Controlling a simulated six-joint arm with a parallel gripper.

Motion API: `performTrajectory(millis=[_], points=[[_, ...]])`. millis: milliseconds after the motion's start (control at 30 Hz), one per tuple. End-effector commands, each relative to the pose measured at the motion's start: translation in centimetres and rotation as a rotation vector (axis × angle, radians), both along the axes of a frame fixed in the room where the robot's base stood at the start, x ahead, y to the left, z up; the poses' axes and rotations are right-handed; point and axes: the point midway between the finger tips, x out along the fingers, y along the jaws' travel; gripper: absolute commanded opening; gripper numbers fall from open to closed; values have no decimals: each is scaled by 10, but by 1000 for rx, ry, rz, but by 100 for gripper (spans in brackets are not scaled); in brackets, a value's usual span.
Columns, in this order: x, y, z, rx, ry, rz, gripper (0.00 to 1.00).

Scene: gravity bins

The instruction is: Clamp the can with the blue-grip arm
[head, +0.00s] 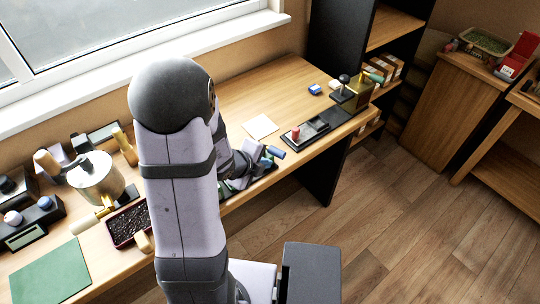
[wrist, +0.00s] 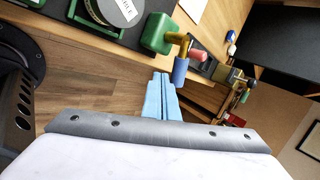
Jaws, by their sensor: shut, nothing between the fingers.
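My gripper (wrist: 163,97) shows in the wrist view as two light-blue fingers, closed together and empty. Just beyond and right of the fingertips is the blue grip (wrist: 180,70) on a yellow arm (wrist: 184,46), which rises from a green block (wrist: 158,33). The grip appears apart from the fingers. What looks like the can (wrist: 107,11), round with a white label, sits at the top left, cut off by the frame. In the head view the blue grip (head: 275,152) sticks out near the bench's front edge; my arm hides the can and my fingers.
A dark fixture with a red grip (head: 296,133) stands further right on the bench. A black-knobbed device (head: 344,82) and a small blue box (head: 315,89) are behind it. Left of my arm are a metal pot (head: 97,177) and a dark tray (head: 127,224). Shelves (head: 390,30) stand beyond.

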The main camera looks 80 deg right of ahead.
Motion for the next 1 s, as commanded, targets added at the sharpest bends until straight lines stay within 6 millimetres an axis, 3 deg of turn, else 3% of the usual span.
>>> performTrajectory(millis=[333, 1000], points=[[-12, -25, -1, -1, 0, 0, 0], [-15, -28, -3, -2, 1, 0, 0]])
